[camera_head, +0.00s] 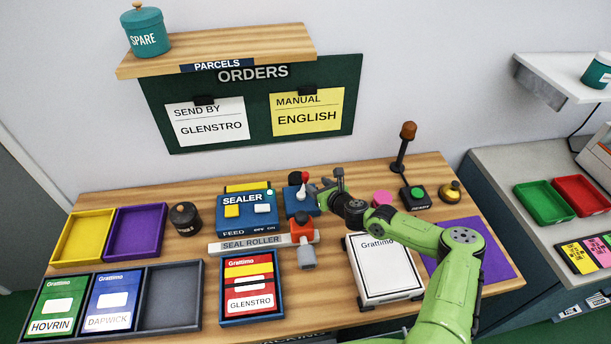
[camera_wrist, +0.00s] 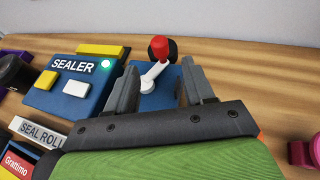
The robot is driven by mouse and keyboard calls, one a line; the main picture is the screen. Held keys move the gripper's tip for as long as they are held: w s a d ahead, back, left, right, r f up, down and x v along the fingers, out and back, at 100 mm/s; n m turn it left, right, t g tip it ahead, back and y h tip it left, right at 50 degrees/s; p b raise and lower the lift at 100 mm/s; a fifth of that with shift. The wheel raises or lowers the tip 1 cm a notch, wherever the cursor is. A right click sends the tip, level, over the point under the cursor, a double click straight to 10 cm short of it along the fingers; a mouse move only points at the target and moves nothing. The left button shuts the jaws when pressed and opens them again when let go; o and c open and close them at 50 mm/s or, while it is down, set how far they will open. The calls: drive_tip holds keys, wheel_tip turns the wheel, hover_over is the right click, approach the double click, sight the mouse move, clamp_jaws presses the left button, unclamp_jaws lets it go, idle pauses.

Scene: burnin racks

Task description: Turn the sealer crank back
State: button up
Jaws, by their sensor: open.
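The blue sealer (camera_head: 247,212) stands on the wooden bench with a lit indicator, and also shows at the left of the wrist view (camera_wrist: 62,90). To its right is the crank, a white arm with a red knob (camera_head: 304,177), on a blue block (camera_head: 293,208). In the wrist view the crank's red knob (camera_wrist: 158,47) lies at the far end of the white arm, which slants up to the right. My gripper (camera_head: 325,188) is open and empty, just right of the crank. In the wrist view the crank shows between and beyond my fingertips (camera_wrist: 158,70); I see no contact.
The seal roller (camera_head: 250,243) with a red block lies in front of the sealer. A dark jar (camera_head: 185,218) stands left of it. A green-button box (camera_head: 415,197) with a beacon stands right.

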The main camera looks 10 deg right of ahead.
sight(307, 177)
drive_tip(key=b+x, duration=0.1)
drive_tip(key=x, duration=0.8)
drive_tip(key=shift+w+a+b, duration=0.1)
drive_tip(key=shift+w+b, duration=0.2)
drive_tip(key=shift+c, duration=0.2)
drive_tip(key=c, duration=0.9)
